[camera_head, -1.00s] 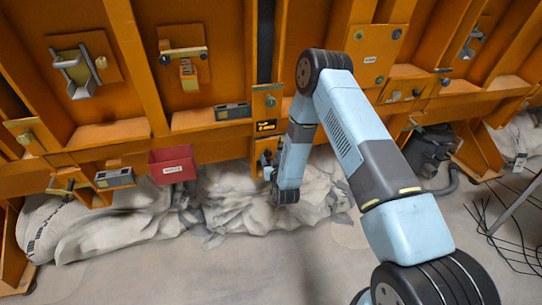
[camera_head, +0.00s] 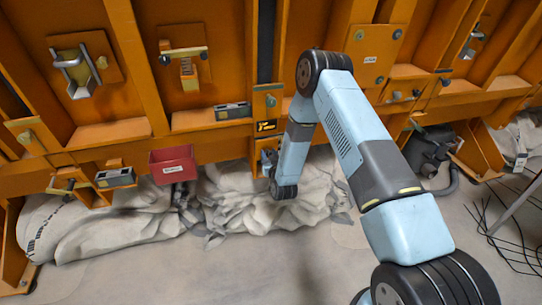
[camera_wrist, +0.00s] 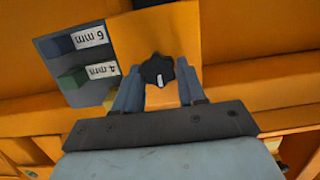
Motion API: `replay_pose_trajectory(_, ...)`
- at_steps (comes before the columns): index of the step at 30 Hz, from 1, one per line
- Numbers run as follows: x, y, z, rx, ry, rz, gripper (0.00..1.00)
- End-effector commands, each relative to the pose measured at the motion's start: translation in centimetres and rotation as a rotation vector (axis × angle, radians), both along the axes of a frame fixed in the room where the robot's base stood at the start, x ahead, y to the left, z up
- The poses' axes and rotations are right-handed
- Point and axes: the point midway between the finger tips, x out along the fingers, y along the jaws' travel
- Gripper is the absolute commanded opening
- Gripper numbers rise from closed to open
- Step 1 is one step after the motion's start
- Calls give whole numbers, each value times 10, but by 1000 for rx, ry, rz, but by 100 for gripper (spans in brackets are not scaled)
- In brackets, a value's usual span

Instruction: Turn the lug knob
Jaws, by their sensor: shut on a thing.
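The lug knob (camera_wrist: 158,70) is black with lobes and a small pale mark on its face. It sits in the middle of the wrist view in front of an orange plate (camera_wrist: 155,28). My gripper (camera_wrist: 159,82) has its two blue-grey fingers on either side of the knob, shut on it. In the head view my arm reaches down to the orange frame, and my gripper (camera_head: 268,158) is small beside the frame's lower edge. I cannot make out the knob there.
Beside the knob, a grey panel (camera_wrist: 62,46) carries "6 mm" and "4 mm" labels and coloured blocks. A red bin (camera_head: 172,164) hangs on the orange frame (camera_head: 130,75) to the left. Crumpled pale sacks (camera_head: 245,205) lie below. Wires (camera_head: 508,225) stand on the floor at the right.

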Motion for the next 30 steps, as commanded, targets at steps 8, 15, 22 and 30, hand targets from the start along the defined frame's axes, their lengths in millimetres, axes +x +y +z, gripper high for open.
replay_pose_trajectory(8, 2, -8, 0, -12, -2, -10, 10)
replay_pose_trajectory(15, 2, -5, 0, -91, -26, -25, 10)
replay_pose_trajectory(22, 2, -1, 0, -259, -76, -53, 10)
replay_pose_trajectory(30, 1, 3, -1, -503, -147, -94, 10)
